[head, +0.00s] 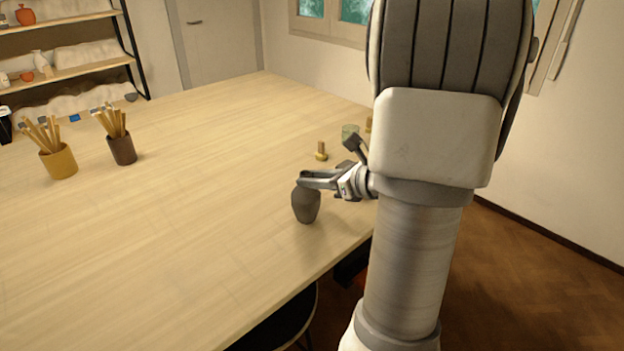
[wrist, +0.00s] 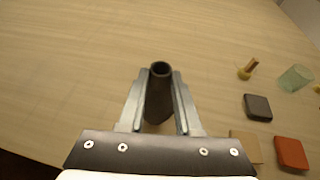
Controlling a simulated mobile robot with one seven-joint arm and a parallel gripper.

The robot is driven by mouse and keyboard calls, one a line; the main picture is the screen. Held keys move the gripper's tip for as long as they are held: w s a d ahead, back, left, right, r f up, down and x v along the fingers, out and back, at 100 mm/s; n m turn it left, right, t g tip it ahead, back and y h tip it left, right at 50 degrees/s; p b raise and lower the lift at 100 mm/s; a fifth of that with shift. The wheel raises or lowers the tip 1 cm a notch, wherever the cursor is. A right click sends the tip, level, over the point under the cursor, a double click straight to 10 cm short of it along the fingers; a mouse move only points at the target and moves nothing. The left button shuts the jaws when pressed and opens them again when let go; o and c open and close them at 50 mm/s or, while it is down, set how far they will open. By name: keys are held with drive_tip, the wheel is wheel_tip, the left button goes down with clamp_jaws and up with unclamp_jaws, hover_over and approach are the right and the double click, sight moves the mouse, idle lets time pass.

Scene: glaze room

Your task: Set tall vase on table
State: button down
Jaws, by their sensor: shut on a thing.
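The tall vase (head: 306,205) is dark grey, with a narrow neck and a wider body. It is upright at the right part of the wooden table (head: 190,210), near the front edge. My gripper (head: 311,181) is shut on its upper part from the right side. In the wrist view the vase (wrist: 160,88) stands between the two fingers of my gripper (wrist: 160,90), its round dark mouth showing. Whether its base touches the table is hard to tell.
A brass-coloured stamp-like piece (head: 321,152) and a greenish glass (wrist: 296,78) stand behind. Dark (wrist: 258,107) and red (wrist: 291,153) blocks lie right of the gripper. Two brush pots, yellow (head: 59,161) and brown (head: 122,148), stand left. The table's middle is clear.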

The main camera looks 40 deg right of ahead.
drive_tip(key=shift+f, duration=0.15)
drive_tip(key=c, duration=0.6)
unclamp_jaws()
drive_tip(key=shift+r, duration=0.3)
drive_tip(key=p+v, duration=0.1)
drive_tip(key=v, duration=1.1)
drive_tip(key=shift+f, duration=0.15)
